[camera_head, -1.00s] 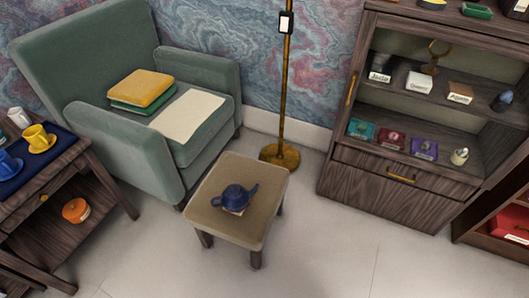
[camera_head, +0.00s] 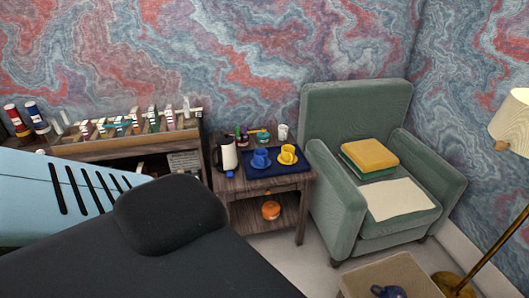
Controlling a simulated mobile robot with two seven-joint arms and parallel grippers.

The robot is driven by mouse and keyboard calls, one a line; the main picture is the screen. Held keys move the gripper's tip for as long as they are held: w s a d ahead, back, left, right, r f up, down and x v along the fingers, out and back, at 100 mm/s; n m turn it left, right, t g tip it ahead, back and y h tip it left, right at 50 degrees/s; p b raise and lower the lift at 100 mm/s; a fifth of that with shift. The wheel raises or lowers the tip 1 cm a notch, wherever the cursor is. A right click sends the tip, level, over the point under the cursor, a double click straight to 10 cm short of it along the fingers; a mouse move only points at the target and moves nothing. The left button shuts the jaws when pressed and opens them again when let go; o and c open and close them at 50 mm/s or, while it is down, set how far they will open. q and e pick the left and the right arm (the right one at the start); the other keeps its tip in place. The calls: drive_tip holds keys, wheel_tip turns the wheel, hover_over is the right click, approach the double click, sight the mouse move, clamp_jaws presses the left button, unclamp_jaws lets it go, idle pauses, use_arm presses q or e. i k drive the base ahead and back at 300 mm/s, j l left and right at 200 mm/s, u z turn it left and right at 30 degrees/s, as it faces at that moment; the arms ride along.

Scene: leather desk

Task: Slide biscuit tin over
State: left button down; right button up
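I see nothing that I can name for certain as the biscuit tin. A round orange container (camera_head: 271,210) stands on the lower shelf of the small dark wooden side table (camera_head: 235,215); I cannot tell whether it is a tin. Neither of my grippers shows in the head view.
The side table holds a kettle (camera_head: 227,153), a blue cup (camera_head: 261,160) and a yellow cup (camera_head: 288,154). A large black shape (camera_head: 170,215) and a pale blue slotted panel (camera_head: 60,195) block the lower left.

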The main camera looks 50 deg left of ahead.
sight(271, 217)
drive_tip(key=i+j+u, duration=0.25)
drive_tip(key=j, duration=0.25)
drive_tip(key=j+u, duration=0.25)
drive_tip(key=j, duration=0.25)
drive_tip(key=i+j+u, duration=0.25)
drive_tip(key=j, duration=0.15)
drive_tip(key=i+j+u, duration=0.25)
drive_tip(key=j, duration=0.15)
drive_tip(key=i+j+u, duration=0.35)
drive_tip(key=i, duration=0.15)
drive_tip(key=l, duration=0.1)
